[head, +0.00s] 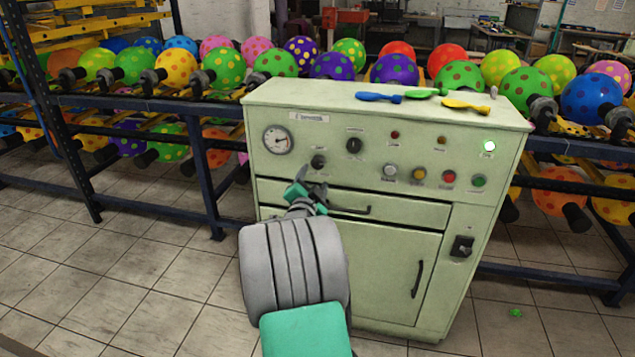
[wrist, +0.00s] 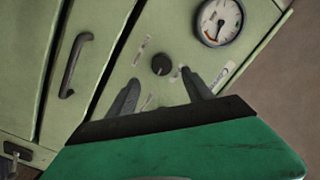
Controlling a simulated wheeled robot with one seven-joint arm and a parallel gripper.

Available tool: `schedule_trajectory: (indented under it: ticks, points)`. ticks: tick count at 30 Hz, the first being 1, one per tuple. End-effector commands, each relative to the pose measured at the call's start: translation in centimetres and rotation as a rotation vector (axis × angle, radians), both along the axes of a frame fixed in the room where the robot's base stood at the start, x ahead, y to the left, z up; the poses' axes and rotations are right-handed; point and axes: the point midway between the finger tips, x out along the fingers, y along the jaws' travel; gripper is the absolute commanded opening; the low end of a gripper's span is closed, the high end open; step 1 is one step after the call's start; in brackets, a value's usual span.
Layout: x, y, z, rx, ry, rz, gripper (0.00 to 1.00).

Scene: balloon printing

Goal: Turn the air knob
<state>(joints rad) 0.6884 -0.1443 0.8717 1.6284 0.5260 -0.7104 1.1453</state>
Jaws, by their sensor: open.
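A pale green control cabinet stands in front of my arm. Two black knobs are on its sloped panel in the head view: a lower left knob (head: 318,161) and an upper one (head: 354,145). Their labels are too small to read, so I cannot tell which is the air knob. My gripper (head: 310,189) is just below the lower left knob. In the wrist view my gripper (wrist: 160,84) is open and empty, its two dark fingers spread apart. A black knob (wrist: 161,64) shows between and beyond the fingertips, with no visible contact.
A round gauge (head: 278,139) is left of the knobs. A drawer handle (head: 351,210) sits below the panel. Flat balloons (head: 379,97) lie on top. Racks of dotted balloons stand behind.

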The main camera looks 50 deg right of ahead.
Motion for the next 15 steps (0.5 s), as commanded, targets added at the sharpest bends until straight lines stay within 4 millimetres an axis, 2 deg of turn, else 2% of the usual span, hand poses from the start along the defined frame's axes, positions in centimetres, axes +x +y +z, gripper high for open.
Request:
schedule_trajectory:
  ticks: [9,15]
  points:
    - [2.4,-5.1,0.3,-0.002,-0.003,-0.004,0.59]
    - [3.4,-6.6,0.4,-0.002,-0.003,-0.001,0.59]
